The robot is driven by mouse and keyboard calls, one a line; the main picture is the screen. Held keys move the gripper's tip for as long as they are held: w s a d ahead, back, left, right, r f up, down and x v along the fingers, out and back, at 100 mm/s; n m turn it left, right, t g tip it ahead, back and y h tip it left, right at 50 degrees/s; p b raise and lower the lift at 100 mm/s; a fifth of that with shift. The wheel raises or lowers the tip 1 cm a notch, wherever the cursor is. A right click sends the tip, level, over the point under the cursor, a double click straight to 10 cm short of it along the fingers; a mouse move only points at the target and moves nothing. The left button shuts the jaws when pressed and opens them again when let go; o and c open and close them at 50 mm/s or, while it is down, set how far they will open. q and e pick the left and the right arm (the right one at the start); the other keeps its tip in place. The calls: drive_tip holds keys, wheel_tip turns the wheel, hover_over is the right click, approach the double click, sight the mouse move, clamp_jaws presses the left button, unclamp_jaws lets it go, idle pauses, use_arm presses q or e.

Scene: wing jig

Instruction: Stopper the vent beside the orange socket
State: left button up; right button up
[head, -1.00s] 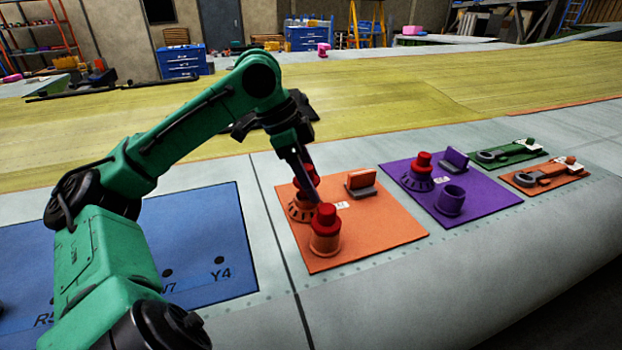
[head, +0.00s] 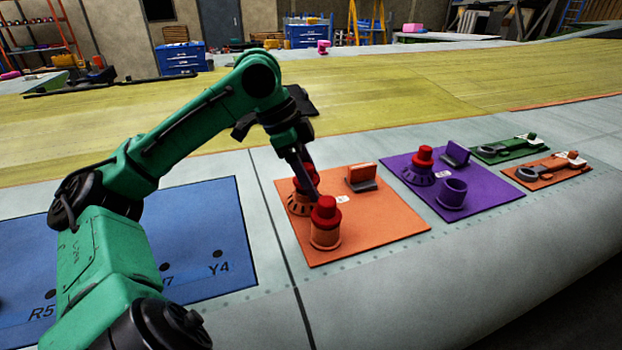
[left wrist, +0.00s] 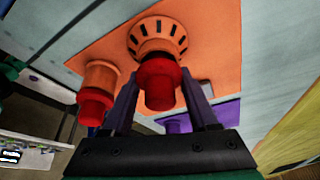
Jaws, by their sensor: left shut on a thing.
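The orange panel (head: 372,239) carries a slotted orange vent (head: 298,206) and, beside it, the plain round orange socket (head: 325,238). A red stopper (head: 326,208) stands upright in the socket. My left gripper (head: 310,180) is shut on another red stopper (head: 301,184) at the vent's mouth. In the left wrist view this stopper (left wrist: 160,85) sits between the two fingers and overlaps the rim of the vent (left wrist: 157,36). I cannot tell whether it is fully seated. The fingers partly hide it in the head view. My right gripper is not in view.
An orange upright clip (head: 361,177) stands on the same panel. To the right, a purple panel (head: 492,196) holds a red-stoppered slotted vent (head: 420,167) and an open purple socket (head: 452,193). Green and orange latch plates lie beyond. A blue panel (head: 200,230) lies left.

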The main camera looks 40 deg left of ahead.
use_arm(q)
drive_tip(key=shift+f+b, duration=0.45)
drive_tip(key=shift+f, duration=0.1)
drive_tip(key=o, duration=1.4)
drive_tip(key=p+v, duration=0.5)
drive_tip(key=v, duration=0.9)
drive_tip(key=shift+r, duration=0.3)
